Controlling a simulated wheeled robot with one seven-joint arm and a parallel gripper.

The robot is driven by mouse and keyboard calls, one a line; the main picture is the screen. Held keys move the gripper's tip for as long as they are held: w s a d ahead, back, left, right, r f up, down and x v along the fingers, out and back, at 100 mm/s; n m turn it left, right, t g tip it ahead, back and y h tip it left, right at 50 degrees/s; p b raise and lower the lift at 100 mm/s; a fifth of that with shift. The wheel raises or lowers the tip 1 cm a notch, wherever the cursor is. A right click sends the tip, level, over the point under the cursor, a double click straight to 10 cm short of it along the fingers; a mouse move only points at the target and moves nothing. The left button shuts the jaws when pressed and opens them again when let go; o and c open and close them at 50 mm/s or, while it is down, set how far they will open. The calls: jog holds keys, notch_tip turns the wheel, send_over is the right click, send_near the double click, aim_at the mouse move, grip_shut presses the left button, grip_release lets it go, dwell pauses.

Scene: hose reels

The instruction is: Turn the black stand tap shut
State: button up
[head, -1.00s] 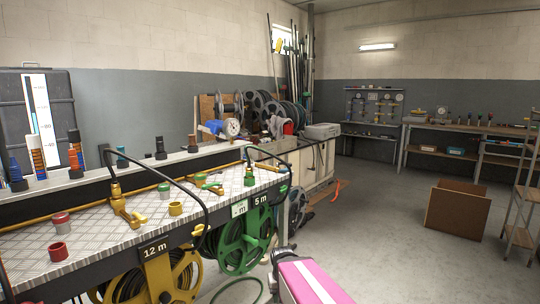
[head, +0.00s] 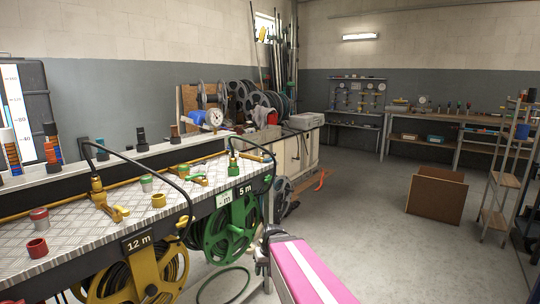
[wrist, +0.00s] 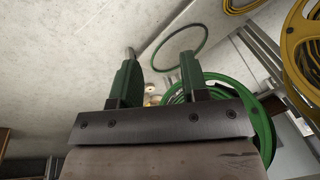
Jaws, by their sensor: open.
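On the tread-plate bench (head: 75,225) in the head view stand a brass tap with a yellow lever (head: 118,212) and, farther back, a green-bodied tap (head: 233,167). I cannot pick out a black stand tap for certain, and the far end of the bench is small in view. In the wrist view my gripper (wrist: 159,75) is open, with nothing between its two green fingers. It is over the floor near the green reel, apart from the taps.
A yellow hose reel (head: 146,286) and a green hose reel (head: 231,230) hang under the bench front. A green hose loop (wrist: 181,47) lies on the floor. A cardboard box (head: 436,196) stands at right.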

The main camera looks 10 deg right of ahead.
jog(key=w+d+r+n+t+y, duration=0.1)
jog(key=w+r+t+y, duration=0.1)
jog(key=w+r, duration=0.3)
jog(key=w+d+r+n+t+y, duration=0.15)
jog(key=w+r, duration=0.25)
jog(key=w, duration=0.4)
jog(key=n+t+y, duration=0.3)
jog(key=t+y, duration=0.3)
jog(key=t, duration=0.3)
send_near(271, 154)
jog(key=shift+m, duration=0.35)
jog(key=x, duration=1)
jog(key=shift+w+d, duration=0.1)
jog(key=shift+w, duration=0.35)
grip_shut()
